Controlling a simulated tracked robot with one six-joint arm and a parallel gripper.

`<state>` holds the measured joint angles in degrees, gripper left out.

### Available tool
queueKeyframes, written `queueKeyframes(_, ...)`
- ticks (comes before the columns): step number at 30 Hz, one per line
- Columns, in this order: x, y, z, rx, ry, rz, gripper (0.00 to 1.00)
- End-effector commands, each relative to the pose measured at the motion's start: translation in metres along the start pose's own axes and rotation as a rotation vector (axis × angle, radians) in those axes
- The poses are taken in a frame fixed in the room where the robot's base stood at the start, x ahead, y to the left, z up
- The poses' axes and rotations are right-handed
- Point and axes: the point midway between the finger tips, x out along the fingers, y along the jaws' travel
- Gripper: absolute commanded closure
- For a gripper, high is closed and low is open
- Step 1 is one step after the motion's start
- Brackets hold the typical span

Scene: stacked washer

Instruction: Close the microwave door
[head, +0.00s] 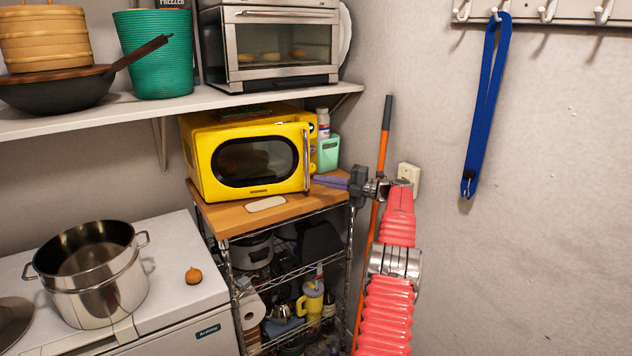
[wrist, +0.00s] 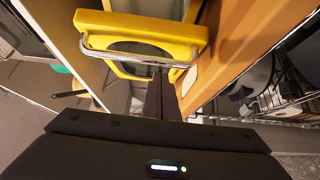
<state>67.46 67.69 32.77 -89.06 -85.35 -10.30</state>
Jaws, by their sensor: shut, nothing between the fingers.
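The yellow microwave (head: 215,123) stands on the wooden top of a wire rack. Its door (head: 254,160), with a dark oval window, seems to stand ajar, its right edge out in front of the control panel. A chrome handle (head: 307,160) runs upright along that edge. In the wrist view the door (wrist: 140,25) and handle (wrist: 140,52) fill the top, seen rotated. My gripper (head: 318,181) is shut and empty, just right of the handle's lower end. Its fingers (wrist: 160,80) reach close to the handle; I cannot tell whether they touch.
The wooden top (head: 232,218) lies just below my gripper, with a pale card on it. A green container (head: 328,152) and a bottle stand beside the microwave. A shelf (head: 120,115) with a toaster oven (head: 280,45) hangs above. An orange pole (head: 382,150) leans behind my arm.

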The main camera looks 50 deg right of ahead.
Motion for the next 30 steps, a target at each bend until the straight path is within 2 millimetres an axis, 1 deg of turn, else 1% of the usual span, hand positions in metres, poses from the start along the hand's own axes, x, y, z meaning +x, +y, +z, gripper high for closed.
queueKeyframes(3,-0.019,0.000,0.001,0.000,-0.002,0.000,1.00)
queueKeyframes(6,-0.033,-0.001,0.001,0.000,-0.002,-0.001,1.00)
queueKeyframes(9,-0.043,-0.001,0.001,-0.001,-0.001,-0.001,1.00)
queueKeyframes(12,-0.048,-0.001,0.000,-0.001,0.001,-0.001,1.00)
queueKeyframes(23,-0.048,-0.001,0.000,-0.001,0.003,0.000,1.00)
queueKeyframes(26,-0.045,0.008,-0.002,-0.012,0.006,0.000,1.00)
queueKeyframes(30,-0.040,0.037,-0.009,-0.047,0.013,0.001,1.00)
